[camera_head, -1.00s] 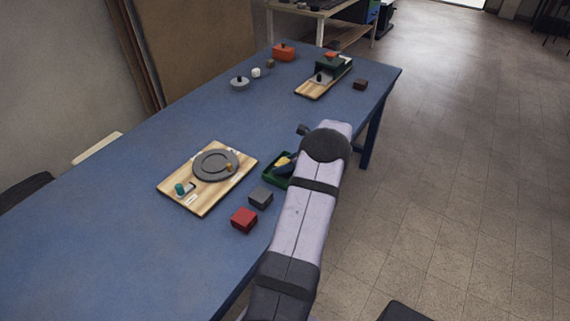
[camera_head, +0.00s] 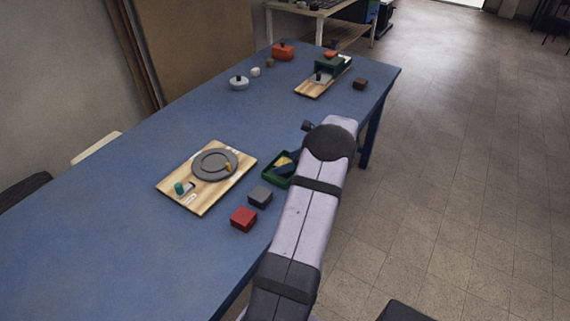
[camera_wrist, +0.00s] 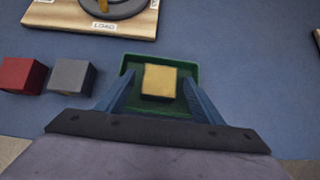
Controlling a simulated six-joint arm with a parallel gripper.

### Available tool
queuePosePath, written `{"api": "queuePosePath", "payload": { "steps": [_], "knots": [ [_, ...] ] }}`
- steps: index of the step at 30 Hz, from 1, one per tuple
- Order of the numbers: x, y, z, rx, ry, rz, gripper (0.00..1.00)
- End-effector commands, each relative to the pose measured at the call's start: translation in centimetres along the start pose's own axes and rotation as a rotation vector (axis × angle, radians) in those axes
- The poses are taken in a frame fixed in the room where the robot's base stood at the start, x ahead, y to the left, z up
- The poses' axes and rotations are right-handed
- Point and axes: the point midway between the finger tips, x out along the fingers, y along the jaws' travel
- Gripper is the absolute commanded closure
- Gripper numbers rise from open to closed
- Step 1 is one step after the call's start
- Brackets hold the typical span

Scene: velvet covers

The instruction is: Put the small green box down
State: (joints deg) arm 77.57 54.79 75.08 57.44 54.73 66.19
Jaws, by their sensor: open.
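A small open green box (camera_head: 267,175) is on the blue table near its right edge, partly hidden by my arm. A yellow block (camera_head: 284,161) lies inside it. In the wrist view the green box (camera_wrist: 159,58) is straight ahead, with the yellow block (camera_wrist: 159,81) in its middle. My gripper (camera_wrist: 160,88) is open, its blue fingers at the left and right sides of the box with the yellow block between them. I cannot tell whether the fingers touch the box walls.
A grey block (camera_head: 260,197) and a red block (camera_head: 243,219) stand beside the green box. A wooden board (camera_head: 205,200) with a grey plate (camera_head: 214,164) is to the left. A far board (camera_head: 312,91) carries a dark green box (camera_head: 333,65). The near left table is clear.

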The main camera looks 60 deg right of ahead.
Motion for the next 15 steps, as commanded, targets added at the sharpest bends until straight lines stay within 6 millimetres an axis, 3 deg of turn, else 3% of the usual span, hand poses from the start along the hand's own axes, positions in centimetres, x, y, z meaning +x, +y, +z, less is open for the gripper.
{"api": "queuePosePath", "payload": {
  "steps": [9, 15],
  "knots": [
    [-5.8, -0.1, -0.1, 0.000, 0.000, -0.005, 0.38],
    [-8.4, -0.1, 0.0, 0.000, 0.000, -0.002, 0.38]
  ]
}}
